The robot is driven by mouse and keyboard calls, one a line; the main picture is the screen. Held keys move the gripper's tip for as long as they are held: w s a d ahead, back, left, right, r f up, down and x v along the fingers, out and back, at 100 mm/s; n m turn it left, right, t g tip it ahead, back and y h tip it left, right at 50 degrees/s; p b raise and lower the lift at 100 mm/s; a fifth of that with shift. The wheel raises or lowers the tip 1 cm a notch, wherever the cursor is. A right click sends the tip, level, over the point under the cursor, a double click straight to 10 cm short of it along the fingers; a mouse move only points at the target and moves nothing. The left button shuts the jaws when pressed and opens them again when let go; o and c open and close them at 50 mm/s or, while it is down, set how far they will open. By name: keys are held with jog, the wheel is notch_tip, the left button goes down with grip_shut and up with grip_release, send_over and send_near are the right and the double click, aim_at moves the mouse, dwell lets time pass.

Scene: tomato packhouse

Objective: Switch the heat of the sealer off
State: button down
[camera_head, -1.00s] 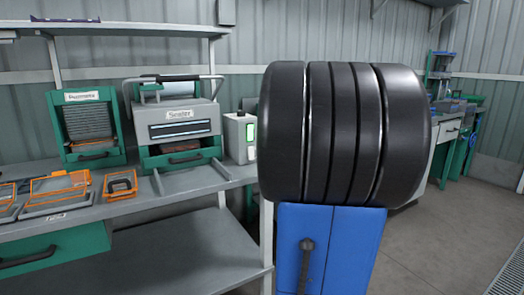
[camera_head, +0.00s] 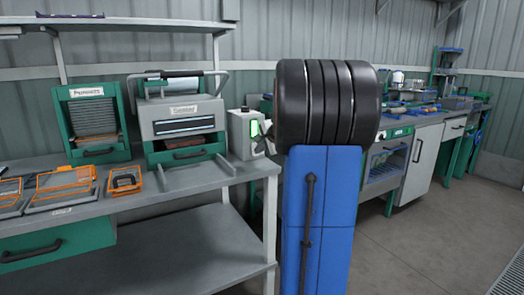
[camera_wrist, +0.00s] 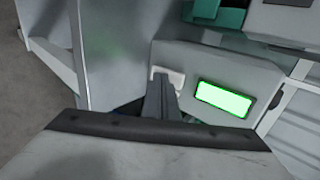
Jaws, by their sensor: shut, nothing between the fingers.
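The sealer (camera_head: 182,128) is a grey and green machine with a bar handle and a name label, standing on the bench. A light grey box (camera_head: 240,148) with a lit green panel (camera_head: 253,129) stands just right of it. My gripper (camera_head: 262,138) is shut and empty at the right side of this box. In the wrist view the shut fingers (camera_wrist: 161,88) point at a pale switch-like plate (camera_wrist: 178,80) beside the lit green panel (camera_wrist: 224,99). The fingers cover part of the plate; I cannot tell whether they touch it.
A green machine (camera_head: 92,122) with a label stands left of the sealer. Orange-framed trays (camera_head: 62,187) lie on the grey bench (camera_head: 165,201). A shelf (camera_head: 130,26) hangs above. More benches with equipment stand at the back right, with open floor in front.

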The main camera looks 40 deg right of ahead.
dwell(0.3)
jog(key=shift+w+d+f, duration=0.1)
jog(key=shift+w+f, duration=0.1)
jog(key=shift+f, duration=0.15)
jog(key=shift+r, duration=0.1)
